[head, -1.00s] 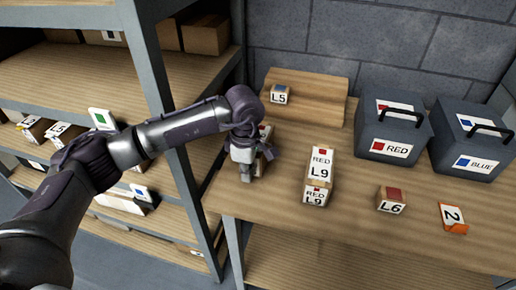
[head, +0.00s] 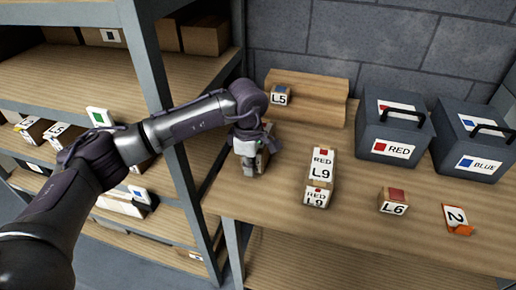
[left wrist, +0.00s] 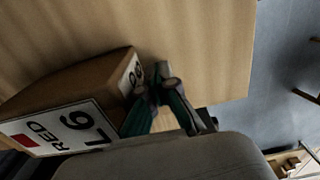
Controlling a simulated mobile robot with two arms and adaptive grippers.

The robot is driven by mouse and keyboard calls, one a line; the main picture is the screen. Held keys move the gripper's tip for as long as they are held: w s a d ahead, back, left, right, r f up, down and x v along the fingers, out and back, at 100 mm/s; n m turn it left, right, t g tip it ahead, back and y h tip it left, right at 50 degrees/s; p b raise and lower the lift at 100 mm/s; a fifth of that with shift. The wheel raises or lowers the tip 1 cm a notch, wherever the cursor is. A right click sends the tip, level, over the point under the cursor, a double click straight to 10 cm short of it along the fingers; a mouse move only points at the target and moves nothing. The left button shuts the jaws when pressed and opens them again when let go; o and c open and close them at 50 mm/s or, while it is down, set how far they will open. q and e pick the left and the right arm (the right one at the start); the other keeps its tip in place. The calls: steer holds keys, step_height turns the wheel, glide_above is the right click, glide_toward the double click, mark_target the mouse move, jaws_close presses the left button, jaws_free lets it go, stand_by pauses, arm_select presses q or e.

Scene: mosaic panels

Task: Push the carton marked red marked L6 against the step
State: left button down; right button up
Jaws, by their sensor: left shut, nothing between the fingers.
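A brown carton (left wrist: 85,85) with a white label lies beside the left fingers in the left wrist view; its turned label shows RED, a red square and what looks like L6. In the head view only a strip of this carton (head: 264,160) shows behind my left gripper (head: 249,171). That gripper is shut and empty, low over the table's left side. Its fingertips (left wrist: 165,78) are close to the carton's end; contact is unclear. The wooden step (head: 318,92) stands at the table's back, beyond the carton. My right gripper is out of view.
A RED L9 carton (head: 320,176) stands right of my gripper.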

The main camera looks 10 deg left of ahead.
arm_select(q)
steer(key=shift+w, duration=0.2)
steer(key=shift+w+b, duration=0.6)
steer(key=shift+w, duration=0.25)
steer(key=shift+w+b, duration=0.5)
steer(key=shift+w, duration=0.25)
steer(key=shift+w+d, duration=0.1)
steer(key=shift+w, duration=0.25)
steer(key=shift+w+b, duration=0.8)
steer(key=shift+w, duration=0.45)
steer(key=shift+w, duration=0.5)
steer(key=shift+w+b, duration=0.2)
steer(key=shift+b, duration=0.1)
